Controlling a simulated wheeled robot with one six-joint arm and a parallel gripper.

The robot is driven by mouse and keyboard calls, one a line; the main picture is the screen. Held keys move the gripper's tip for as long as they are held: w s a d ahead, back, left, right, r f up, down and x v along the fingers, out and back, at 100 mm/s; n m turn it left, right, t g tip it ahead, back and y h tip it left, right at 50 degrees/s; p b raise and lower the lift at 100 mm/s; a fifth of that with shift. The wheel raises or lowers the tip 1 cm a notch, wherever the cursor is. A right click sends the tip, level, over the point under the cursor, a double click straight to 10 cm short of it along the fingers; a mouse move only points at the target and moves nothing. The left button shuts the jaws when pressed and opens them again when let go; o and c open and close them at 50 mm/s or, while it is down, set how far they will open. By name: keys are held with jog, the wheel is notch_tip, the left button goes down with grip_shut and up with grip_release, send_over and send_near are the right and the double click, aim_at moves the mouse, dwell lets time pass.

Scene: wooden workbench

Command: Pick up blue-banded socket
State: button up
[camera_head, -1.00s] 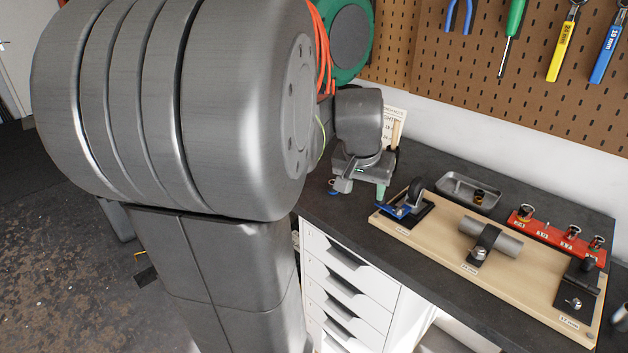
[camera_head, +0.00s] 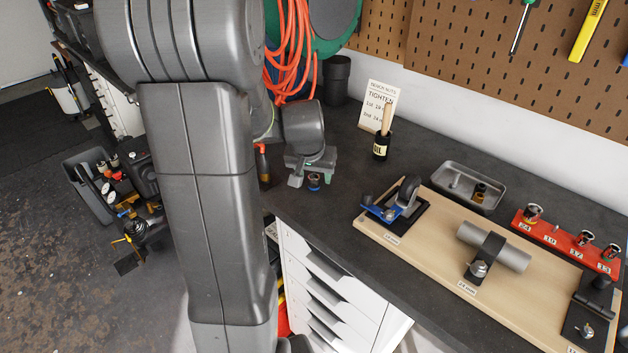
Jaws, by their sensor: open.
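The blue-banded socket (camera_head: 314,182) is a small dark piece with blue on it. It stands on the dark bench top near the left front edge. My gripper (camera_head: 312,177) is open and points down right at the socket. One finger shows to the socket's left and the other to its upper right. I cannot tell whether either finger touches it. My gripper partly hides the socket's top.
A wooden board (camera_head: 400,240) with a blue-based caster and a clamped grey cylinder lies to the right. Behind it are a metal tray (camera_head: 470,185) and a red socket rack (camera_head: 570,243).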

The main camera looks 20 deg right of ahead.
jog(key=shift+w+d+f, duration=0.1)
jog(key=shift+w+f, duration=0.05)
jog(key=shift+f, duration=0.45)
jog(key=shift+c, duration=0.2)
jog(key=c, duration=1.1)
jog(key=shift+o, duration=0.2)
jog(key=shift+r, duration=0.1)
